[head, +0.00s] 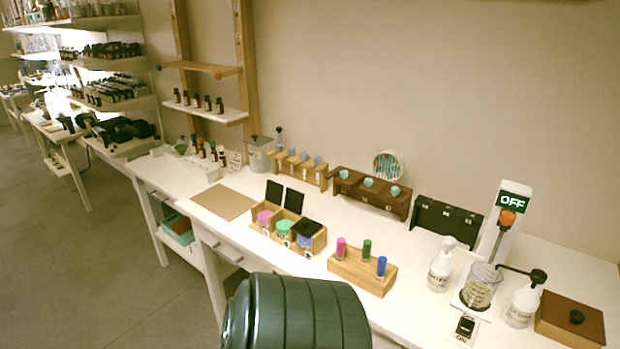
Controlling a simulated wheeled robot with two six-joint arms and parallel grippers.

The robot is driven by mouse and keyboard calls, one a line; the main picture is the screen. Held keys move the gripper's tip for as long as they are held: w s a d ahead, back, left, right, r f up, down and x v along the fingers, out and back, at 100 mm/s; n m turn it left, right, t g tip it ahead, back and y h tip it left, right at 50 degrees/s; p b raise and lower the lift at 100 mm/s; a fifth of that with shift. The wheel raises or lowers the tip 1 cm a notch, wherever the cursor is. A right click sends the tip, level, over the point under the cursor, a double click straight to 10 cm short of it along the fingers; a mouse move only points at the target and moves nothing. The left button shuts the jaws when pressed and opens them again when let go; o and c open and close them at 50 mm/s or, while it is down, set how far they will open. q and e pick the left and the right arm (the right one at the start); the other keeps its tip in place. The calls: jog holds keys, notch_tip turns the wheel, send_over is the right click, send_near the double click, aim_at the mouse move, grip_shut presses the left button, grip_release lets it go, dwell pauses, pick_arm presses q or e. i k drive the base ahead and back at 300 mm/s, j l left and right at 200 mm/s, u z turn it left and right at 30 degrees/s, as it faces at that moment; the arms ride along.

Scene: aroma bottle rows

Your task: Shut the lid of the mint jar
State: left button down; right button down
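A wooden box (262,232) with three compartments stands near the front edge of the white table. It holds a pink jar (264,218), a green jar (284,227) and a blue jar (304,241), each with a small label too small to read. Two black lids stand up open behind the pink jar (274,192) and the green jar (293,201). A third black lid (307,228) lies flatter above the blue jar. I cannot tell from the labels which is mint; the green one fits by colour. Neither of my grippers is in view.
A wooden block (361,273) with pink, green and blue vials stands right of the box. A brown mat (223,203) lies to its left. Wooden racks (369,196) stand behind. White bottles (440,266) and a glass beaker (481,287) stand at the right.

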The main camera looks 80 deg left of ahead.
aim_at(293, 200)
jog(key=u, duration=2.8)
